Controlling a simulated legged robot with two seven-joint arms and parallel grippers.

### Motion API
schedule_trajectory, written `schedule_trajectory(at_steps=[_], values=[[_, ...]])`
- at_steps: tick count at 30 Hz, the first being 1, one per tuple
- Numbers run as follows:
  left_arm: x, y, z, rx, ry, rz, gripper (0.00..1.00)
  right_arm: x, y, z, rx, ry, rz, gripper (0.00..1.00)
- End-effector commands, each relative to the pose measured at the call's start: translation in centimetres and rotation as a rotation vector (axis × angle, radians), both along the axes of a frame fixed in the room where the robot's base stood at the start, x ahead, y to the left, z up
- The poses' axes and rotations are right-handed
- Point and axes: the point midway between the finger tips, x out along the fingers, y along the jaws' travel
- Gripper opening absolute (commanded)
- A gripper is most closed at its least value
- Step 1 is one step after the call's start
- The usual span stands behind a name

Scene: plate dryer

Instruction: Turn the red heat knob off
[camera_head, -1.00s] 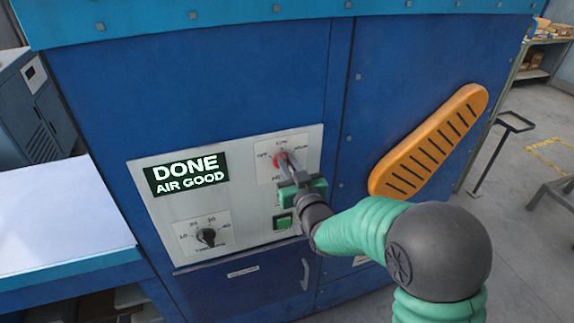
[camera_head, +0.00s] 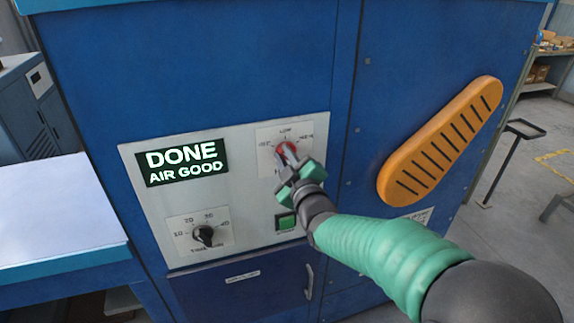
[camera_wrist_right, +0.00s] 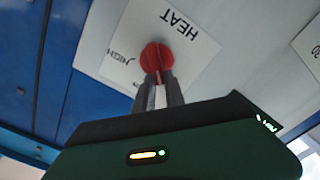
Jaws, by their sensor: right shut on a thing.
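The red heat knob (camera_head: 288,150) sits on a white label with OFF, LOW and HIGH marks, at the upper right of the control panel. In the right wrist view the red knob (camera_wrist_right: 155,57) shows in front of the HEAT label. My right gripper (camera_head: 286,158) has its fingers closed on the knob; the fingertips (camera_wrist_right: 158,84) pinch its raised grip. The gripper hides part of the knob and label in the head view, so its exact setting is hard to read. My left gripper is not in view.
A display (camera_head: 182,162) reads DONE AIR GOOD. Below it is a black timer knob (camera_head: 204,236). A green button (camera_head: 286,222) sits under my right gripper. An orange slotted guard (camera_head: 440,142) stands out at the right. A pale table (camera_head: 55,215) is at the left.

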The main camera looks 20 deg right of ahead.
Motion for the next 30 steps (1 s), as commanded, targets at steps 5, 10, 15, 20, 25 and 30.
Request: schedule_trajectory(at_steps=[5,10,15,20,25,30], values=[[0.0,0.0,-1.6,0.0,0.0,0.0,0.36,-0.1,0.3,-1.0,-0.119,0.007,0.002,0.0],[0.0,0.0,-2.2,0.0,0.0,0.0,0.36,-0.1,0.3,-1.2,-0.198,0.007,0.002,0.0],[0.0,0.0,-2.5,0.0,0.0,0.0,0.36,-0.1,0.4,-1.2,-0.241,0.006,0.002,0.0],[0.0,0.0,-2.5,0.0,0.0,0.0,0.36,-0.1,0.4,-1.1,-0.258,0.006,0.003,0.0],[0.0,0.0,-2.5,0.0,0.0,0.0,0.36,-0.1,0.4,-1.1,-0.26,0.006,0.003,0.0],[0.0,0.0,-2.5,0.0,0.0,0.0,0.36,-0.1,0.4,-1.2,-0.26,0.007,0.003,0.0]])
